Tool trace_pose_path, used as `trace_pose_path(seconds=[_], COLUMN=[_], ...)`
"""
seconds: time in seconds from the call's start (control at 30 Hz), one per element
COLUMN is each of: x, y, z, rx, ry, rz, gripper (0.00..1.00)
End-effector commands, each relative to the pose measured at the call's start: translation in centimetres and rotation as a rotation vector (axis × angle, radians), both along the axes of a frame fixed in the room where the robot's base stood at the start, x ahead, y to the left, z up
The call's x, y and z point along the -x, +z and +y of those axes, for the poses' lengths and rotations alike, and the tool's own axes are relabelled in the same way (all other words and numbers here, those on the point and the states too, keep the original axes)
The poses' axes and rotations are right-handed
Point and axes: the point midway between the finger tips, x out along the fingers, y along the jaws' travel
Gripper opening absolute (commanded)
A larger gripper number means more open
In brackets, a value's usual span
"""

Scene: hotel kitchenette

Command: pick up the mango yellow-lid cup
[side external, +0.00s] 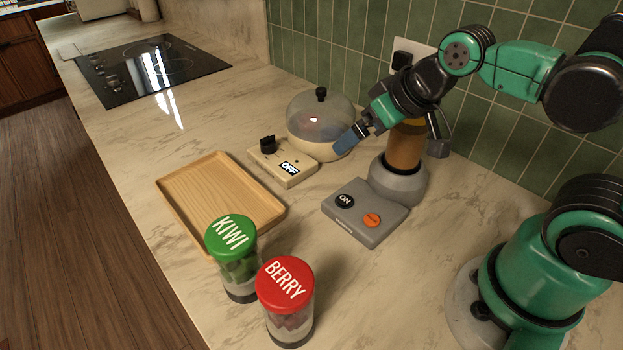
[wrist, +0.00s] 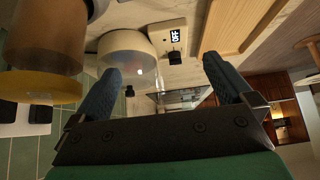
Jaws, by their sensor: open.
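The mango cup (side external: 405,145), with orange-brown contents, stands upright on a grey blender base (side external: 398,182). In the side view my arm hides its top. In the wrist view the cup (wrist: 45,40) is at the upper left with its yellow lid (wrist: 40,87) showing. My gripper (side external: 349,138) is open and empty, with blue fingers. It is beside the cup, its fingers pointing away from it toward the domed cooker. In the wrist view the cup lies outside the left finger, not between the fingers (wrist: 162,68).
A domed cooker (side external: 320,118) with an OFF switch box (side external: 283,162) sits near my fingers. A wooden tray (side external: 175,207), a green KIWI cup (side external: 232,250) and a red BERRY cup (side external: 286,298) stand in front. A tiled wall (side external: 335,55) is close behind. Counter space is clear toward the cooktop (side external: 150,70).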

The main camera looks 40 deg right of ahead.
Motion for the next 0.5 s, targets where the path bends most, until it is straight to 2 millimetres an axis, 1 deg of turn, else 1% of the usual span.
trace_pose_path(seconds=[0.17, 0.37, 0.4, 0.5], x=[0.0, 0.1, 0.3, 0.9], y=[2.8, 6.8, 5.9, 4.7], z=[0.0, 0.0, 0.0, -0.5], rx=[0.0, 0.001, 0.016, 0.055], ry=[0.0, -0.001, -0.032, -0.124], rz=[0.0, 0.001, 0.028, 0.073], gripper=[1.0, 1.0, 1.0, 1.0])
